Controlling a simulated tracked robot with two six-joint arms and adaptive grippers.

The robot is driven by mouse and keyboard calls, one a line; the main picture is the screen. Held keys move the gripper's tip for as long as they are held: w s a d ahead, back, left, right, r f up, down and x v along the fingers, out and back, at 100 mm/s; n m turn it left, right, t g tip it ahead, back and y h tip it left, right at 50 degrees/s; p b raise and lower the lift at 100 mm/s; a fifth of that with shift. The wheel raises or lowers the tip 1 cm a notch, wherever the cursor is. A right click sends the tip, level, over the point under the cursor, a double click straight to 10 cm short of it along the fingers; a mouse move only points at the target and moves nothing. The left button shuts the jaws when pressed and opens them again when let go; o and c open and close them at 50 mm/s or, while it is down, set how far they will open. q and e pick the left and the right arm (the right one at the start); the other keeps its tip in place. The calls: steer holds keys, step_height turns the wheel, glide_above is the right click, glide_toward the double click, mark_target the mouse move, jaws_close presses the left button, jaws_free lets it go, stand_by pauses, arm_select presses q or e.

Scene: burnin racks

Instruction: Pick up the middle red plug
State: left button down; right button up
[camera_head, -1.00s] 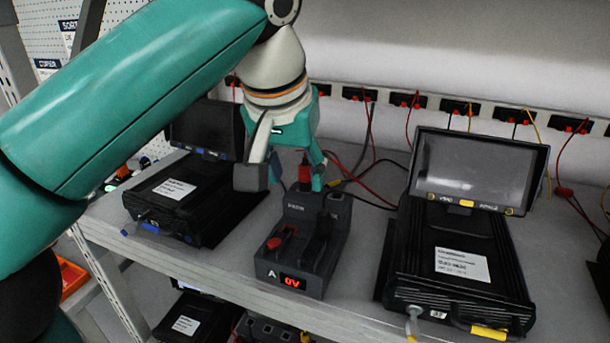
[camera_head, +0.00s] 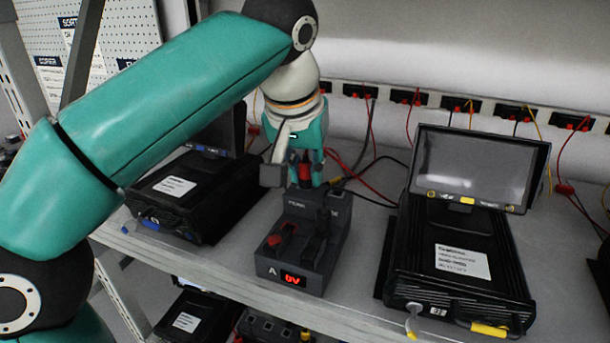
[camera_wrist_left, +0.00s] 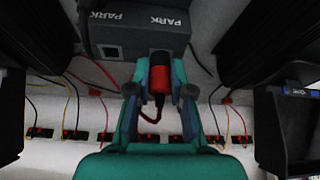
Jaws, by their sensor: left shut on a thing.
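A red plug (camera_head: 304,172) stands upright at the back end of a dark grey power block (camera_head: 292,262), whose display reads 0V. My left gripper (camera_head: 298,178) is shut on this plug from behind and above. In the left wrist view, the red plug (camera_wrist_left: 159,82) sits between the two fingertips, its dark end towards the block (camera_wrist_left: 140,42) marked PARK. I cannot tell whether its end is still seated in the block. Another red plug (camera_head: 281,236) is in the front left of the block. My right gripper is not in view.
A black device with a screen (camera_head: 468,252) stands to the right of the block, and another (camera_head: 180,195) to the left. Red and black cables lie behind the block, below a row of wall sockets (camera_head: 408,97). The shelf's front edge is close.

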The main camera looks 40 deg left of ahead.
mark_target(305, 163)
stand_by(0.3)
arm_select(q)
steer(key=shift+r+p, duration=0.4)
steer(key=shift+r, duration=0.5)
step_height(305, 163, up, 2)
steer(key=shift+s+r+p, duration=0.1)
steer(key=shift+s+p, duration=0.05)
steer(key=shift+p, duration=0.25)
steer(key=s+d+b, duration=0.1)
steer(key=s+d, duration=0.1)
steer(key=s, duration=0.6)
steer(key=s+d+b, duration=0.2)
steer(key=s+d, duration=0.1)
steer(key=s, duration=0.6)
steer(key=shift+d+f, duration=0.25)
steer(key=shift+d, duration=0.05)
